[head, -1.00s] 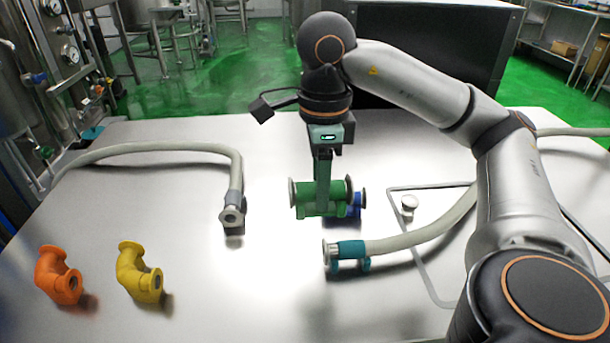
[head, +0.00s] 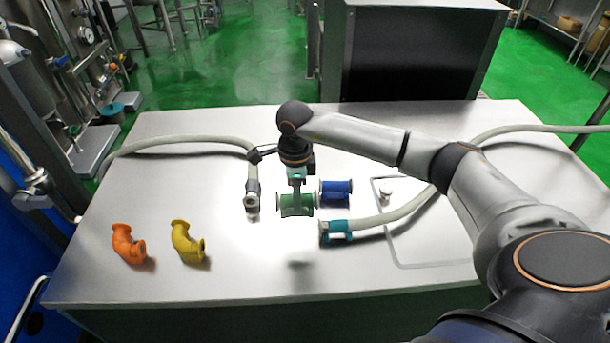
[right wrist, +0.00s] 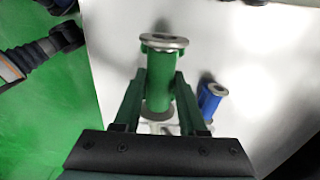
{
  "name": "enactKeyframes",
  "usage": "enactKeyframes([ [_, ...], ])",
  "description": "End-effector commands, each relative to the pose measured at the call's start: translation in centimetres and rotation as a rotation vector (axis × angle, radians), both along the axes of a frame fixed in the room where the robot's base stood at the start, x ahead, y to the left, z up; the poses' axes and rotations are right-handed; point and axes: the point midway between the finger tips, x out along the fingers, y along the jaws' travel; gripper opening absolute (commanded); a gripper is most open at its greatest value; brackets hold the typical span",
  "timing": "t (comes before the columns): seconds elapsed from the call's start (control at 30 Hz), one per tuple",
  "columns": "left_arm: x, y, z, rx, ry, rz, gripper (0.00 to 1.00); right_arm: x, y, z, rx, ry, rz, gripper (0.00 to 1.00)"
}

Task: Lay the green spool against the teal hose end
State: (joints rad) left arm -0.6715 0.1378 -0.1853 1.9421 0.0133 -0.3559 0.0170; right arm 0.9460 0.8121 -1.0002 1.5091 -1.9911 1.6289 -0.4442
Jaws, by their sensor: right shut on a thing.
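The green spool (head: 296,204) is a short tube with metal flanges at both ends. My right gripper (head: 297,190) is shut on it from above and holds it over the table, its axis roughly left to right in the head view. In the right wrist view the spool (right wrist: 160,80) sits between the two fingers. The teal hose end (head: 338,229) rests on the table, just right of and nearer than the spool, with its metal flange facing left. The spool and hose end look apart. My left gripper is not in view.
A grey hose end (head: 252,198) lies left of the green spool. Orange (head: 128,245) and yellow (head: 187,242) elbows lie at the front left. A small white cap (head: 386,193) is right. The front middle table is clear.

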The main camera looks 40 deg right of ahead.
Motion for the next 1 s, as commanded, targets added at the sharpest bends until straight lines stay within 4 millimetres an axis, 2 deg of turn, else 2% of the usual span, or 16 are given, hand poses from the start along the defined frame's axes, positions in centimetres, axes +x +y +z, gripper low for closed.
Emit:
enactKeyframes([
  [0.1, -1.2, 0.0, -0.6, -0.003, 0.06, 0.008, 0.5, 0.1, 0.2, -0.3, 0.001, -0.001, 0.01, 0.0],
  [0.23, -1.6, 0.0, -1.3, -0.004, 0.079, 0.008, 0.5, 0.2, 0.2, -1.1, 0.002, -0.002, 0.014, 0.0],
  [1.0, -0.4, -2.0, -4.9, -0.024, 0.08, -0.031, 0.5, 0.2, 0.2, -8.4, 0.002, -0.002, 0.013, 0.0],
])
